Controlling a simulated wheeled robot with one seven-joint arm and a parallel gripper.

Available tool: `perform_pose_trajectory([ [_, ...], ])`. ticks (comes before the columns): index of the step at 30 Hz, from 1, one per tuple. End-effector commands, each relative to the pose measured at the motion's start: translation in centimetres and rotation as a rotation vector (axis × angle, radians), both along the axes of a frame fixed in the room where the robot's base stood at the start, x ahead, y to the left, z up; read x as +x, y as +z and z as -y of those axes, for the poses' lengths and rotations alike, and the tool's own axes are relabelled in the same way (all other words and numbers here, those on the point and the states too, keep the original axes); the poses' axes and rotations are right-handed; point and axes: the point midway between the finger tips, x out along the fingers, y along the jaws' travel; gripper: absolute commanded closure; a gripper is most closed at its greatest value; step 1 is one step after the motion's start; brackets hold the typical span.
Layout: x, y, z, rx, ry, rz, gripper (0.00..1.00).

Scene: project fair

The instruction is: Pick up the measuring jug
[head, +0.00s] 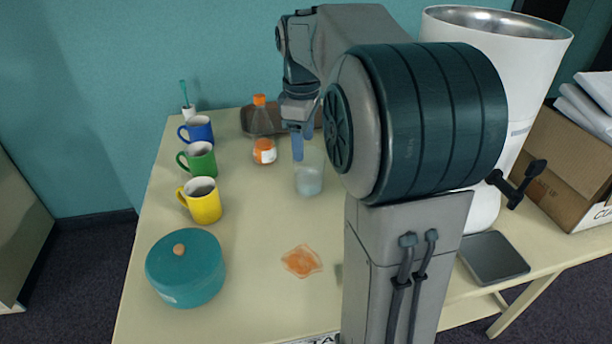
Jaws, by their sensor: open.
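A clear, pale vessel that looks like the measuring jug (309,181) stands on the cream table (250,215), in the middle of the head view. Its upper part is faint and partly behind my gripper and arm. My gripper (302,147) points down with blue fingers over the jug's back left side. The fingers are open and I see nothing held between them. Whether they touch the jug's rim or stand apart from it, I cannot tell. My own arm hides the area to the right of the jug.
An orange-capped bottle (263,135) stands left of the gripper, before a dark object. Blue (199,130), green (200,160) and yellow (204,203) mugs line the left. A teal pot (186,270) and an orange packet (302,261) lie nearer. A large white bin (500,60) stands right.

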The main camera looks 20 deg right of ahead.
Motion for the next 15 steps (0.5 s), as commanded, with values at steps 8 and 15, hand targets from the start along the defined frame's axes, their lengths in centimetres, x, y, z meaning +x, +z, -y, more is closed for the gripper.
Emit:
perform_pose_trajectory([
  [8,0.2,-5.0,0.1,0.0,0.001,-0.002,0.42],
  [15,0.2,-6.7,0.4,0.001,-0.003,-0.002,0.42],
])
